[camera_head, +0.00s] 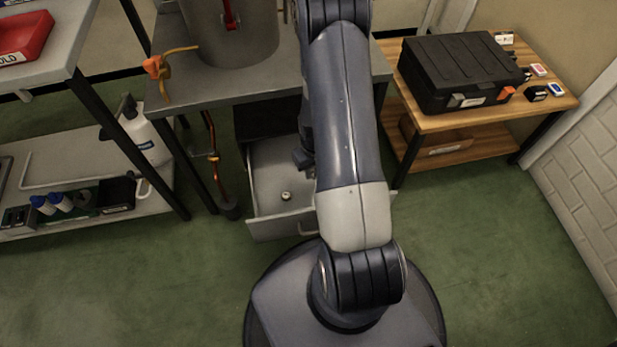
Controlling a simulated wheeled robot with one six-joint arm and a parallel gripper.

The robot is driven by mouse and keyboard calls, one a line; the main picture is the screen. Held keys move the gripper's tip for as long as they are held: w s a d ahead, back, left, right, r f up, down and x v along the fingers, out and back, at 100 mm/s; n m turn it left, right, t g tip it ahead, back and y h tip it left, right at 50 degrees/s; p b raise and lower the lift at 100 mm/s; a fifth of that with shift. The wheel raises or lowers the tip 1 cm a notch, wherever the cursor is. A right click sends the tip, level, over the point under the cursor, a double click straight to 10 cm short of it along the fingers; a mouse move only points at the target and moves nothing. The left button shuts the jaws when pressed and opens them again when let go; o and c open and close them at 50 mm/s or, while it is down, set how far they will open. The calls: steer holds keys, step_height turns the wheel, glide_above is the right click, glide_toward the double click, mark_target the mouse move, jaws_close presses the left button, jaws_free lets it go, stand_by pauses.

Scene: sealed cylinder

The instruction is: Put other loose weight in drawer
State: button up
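The drawer (270,228) under the grey bench is pulled open, and its light tray shows to the left of my arm. One small, pale, round piece (286,196), which looks like a weight, lies on the drawer's floor. I cannot make out a second loose weight. My arm crosses the middle of the view and covers the drawer's right part. A small dark part of my gripper (303,159) seems to show at the arm's left edge, over the drawer. Its fingertips, and anything between them, are hidden.
A large grey cylinder (236,35) stands on the grey bench (205,92). A black case (458,72) and small boxes sit on the wooden table (435,122) at right. A shelf with bottles (146,135) is at left. The green floor in front is clear.

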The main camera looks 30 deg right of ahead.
mark_target(313, 192)
step_height(313, 192, down, 10)
steer(key=b, duration=0.3)
steer(key=shift+f, duration=0.15)
steer(key=shift+f, duration=0.15)
steer(key=o, duration=1)
steer(key=shift+s, duration=0.1)
steer(key=shift+c, duration=0.2)
step_height(313, 192, up, 12)
steer(key=p, duration=0.4)
steer(key=shift+r, duration=0.2)
